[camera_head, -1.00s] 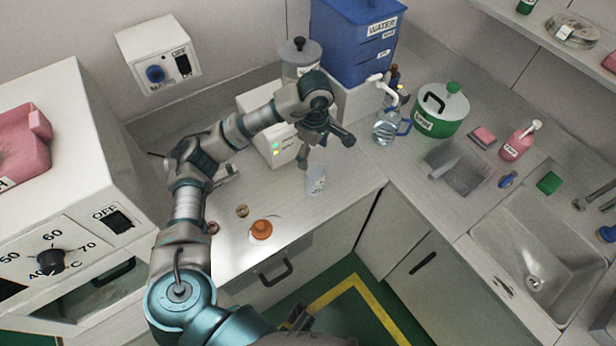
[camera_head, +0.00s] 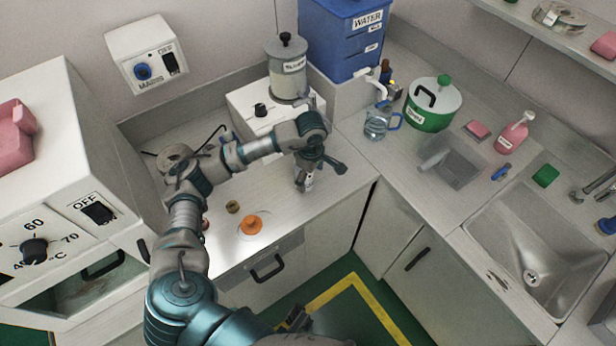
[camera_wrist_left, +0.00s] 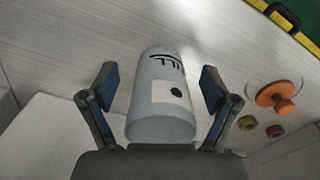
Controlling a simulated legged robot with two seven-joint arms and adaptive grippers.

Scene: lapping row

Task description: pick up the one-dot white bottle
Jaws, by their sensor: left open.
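The white bottle (camera_wrist_left: 158,92) carries black lettering and a label with one black dot in the left wrist view. It lies between the two blue-padded fingers of my left gripper (camera_wrist_left: 158,80), with a visible gap on both sides. In the head view, my left gripper (camera_head: 316,168) is low over the counter near its front corner. There it covers most of the bottle (camera_head: 304,184). The fingers are open and not closed on it.
An orange knobbed disc (camera_head: 250,225) and a small brown piece (camera_head: 233,207) sit on the counter (camera_head: 275,208) left of the bottle. A white box (camera_head: 262,112) with a lidded jar (camera_head: 289,70) stands behind. A clear jug (camera_head: 379,122) stands to the right.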

